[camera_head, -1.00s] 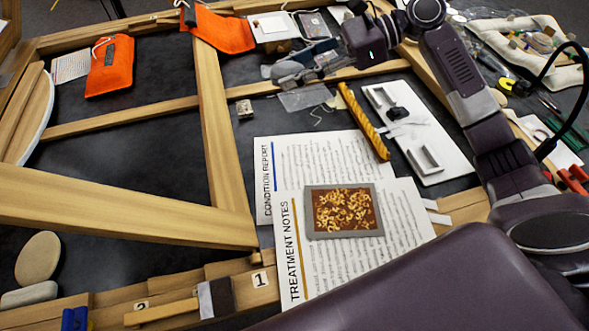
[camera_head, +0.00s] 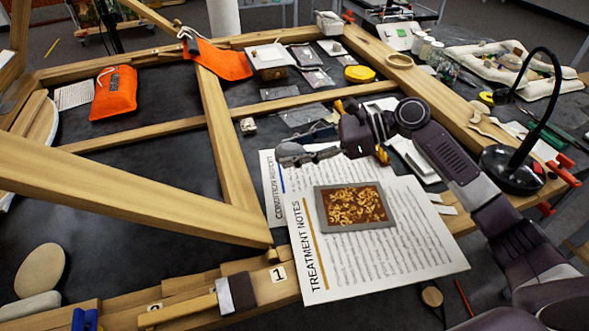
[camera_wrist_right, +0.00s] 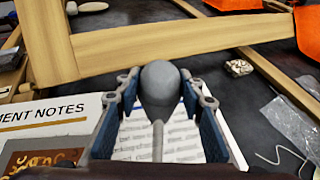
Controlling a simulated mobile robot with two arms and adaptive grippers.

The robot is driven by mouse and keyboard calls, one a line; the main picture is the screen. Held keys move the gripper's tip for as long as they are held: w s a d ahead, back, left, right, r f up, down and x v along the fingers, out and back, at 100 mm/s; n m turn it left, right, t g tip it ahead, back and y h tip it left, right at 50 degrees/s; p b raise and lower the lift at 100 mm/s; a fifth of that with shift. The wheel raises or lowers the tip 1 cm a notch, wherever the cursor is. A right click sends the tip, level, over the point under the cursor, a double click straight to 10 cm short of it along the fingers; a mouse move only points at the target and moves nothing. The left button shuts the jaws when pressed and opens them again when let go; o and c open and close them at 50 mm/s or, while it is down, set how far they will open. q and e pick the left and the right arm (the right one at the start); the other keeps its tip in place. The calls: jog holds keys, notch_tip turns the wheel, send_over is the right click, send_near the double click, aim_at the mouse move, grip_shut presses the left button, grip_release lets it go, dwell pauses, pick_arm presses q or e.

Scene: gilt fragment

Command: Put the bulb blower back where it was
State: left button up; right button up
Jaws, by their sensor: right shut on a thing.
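The bulb blower (camera_wrist_right: 162,88) is a grey rounded bulb with a thin pale nozzle. In the right wrist view it sits between the blue-lined fingers of my right gripper (camera_wrist_right: 160,112), its nozzle pointing back toward the wrist. In the head view my right gripper (camera_head: 312,148) is shut on it, over the upper part of the Condition Report sheet (camera_head: 268,185). The bulb (camera_head: 288,149) shows there at the finger ends. It appears held above the paper; the exact height is hard to judge. My left gripper is in neither current view.
The Treatment Notes sheet (camera_head: 420,240) carries a gilt fragment (camera_head: 353,206) in a grey border. Wooden frame beams (camera_head: 130,205) cross the dark table. A brush (camera_head: 235,295), orange pouch (camera_head: 115,92) and black lamp (camera_head: 512,170) stand around. Dark table is bare at left (camera_head: 130,260).

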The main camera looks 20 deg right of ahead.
aim_at(295, 178)
jog(key=shift+f, duration=0.8)
notch_tip(295, 178, down, 4)
pick_arm(q)
jog(key=shift+s+a+f, duration=0.15)
jog(key=shift+s+a, duration=0.05)
jog(key=shift+s, duration=0.2)
jog(key=shift+d, duration=0.1)
pick_arm(e)
jog(key=shift+f, duration=0.1)
jog(key=o, duration=1.2)
jog(key=shift+c, duration=0.2)
